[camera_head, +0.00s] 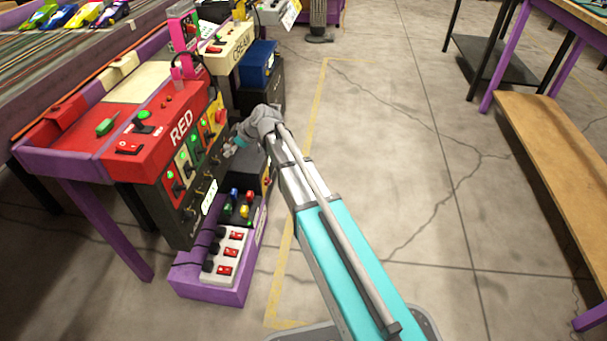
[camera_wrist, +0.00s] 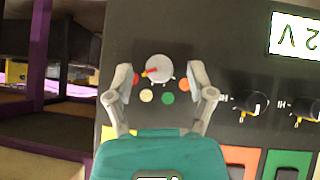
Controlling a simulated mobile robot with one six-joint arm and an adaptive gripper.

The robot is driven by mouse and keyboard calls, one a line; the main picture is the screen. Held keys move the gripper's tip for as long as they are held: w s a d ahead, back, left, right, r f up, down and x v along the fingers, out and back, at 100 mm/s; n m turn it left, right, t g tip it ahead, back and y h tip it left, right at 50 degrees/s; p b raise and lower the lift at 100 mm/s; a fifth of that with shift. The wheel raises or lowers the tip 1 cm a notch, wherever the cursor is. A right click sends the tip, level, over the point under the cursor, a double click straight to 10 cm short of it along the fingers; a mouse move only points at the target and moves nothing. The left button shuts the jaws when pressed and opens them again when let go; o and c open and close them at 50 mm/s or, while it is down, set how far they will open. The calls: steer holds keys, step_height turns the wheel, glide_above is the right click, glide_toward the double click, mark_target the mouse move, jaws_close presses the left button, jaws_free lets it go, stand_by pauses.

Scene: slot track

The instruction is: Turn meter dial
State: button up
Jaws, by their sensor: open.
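The dial (camera_wrist: 159,69) is a round light-grey knob on a dark panel (camera_wrist: 230,45), with a red pointer directed to the left in the wrist view. Small coloured dots surround its left, lower and right sides. My gripper (camera_wrist: 162,80) is open, with one finger on each side of the dial; I cannot tell if either finger touches it. In the head view, my gripper (camera_head: 232,144) is at the black front panel below the red console (camera_head: 150,135), and the dial cannot be made out there.
Two black knobs (camera_wrist: 250,103) sit right of the dial, with a white label (camera_wrist: 295,35) above. A purple bin (camera_head: 213,285) with a switch strip stands below the panel. A wooden bench (camera_head: 550,145) is at the right. The floor (camera_head: 400,150) between is clear.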

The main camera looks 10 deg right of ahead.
steer(key=p+v, duration=1)
steer(key=v, duration=0.4)
steer(key=s+d+f+m+g+h, duration=0.2)
steer(key=s+d+m, duration=0.3)
steer(key=s, duration=0.3)
steer(key=s+d+f+m+g+h, duration=0.2)
steer(key=s+d+f+m+h, duration=0.1)
steer(key=s+d+m, duration=0.2)
steer(key=s+m, duration=0.2)
steer(key=s, duration=0.1)
steer(key=shift+d+f+m+h, duration=0.25)
steer(key=shift+f+m+h, duration=0.05)
steer(key=shift+f+h, duration=0.1)
steer(key=shift+s, duration=0.15)
steer(key=s+d+r+m+h+p, duration=0.2)
steer(key=s+d+r+p, duration=0.1)
steer(key=s+d, duration=0.15)
step_height(320, 180, up, 37)
steer(key=p, duration=3.6)
steer(key=shift+a+p, duration=0.25)
steer(key=shift+p, duration=0.05)
steer(key=shift+f, duration=0.1)
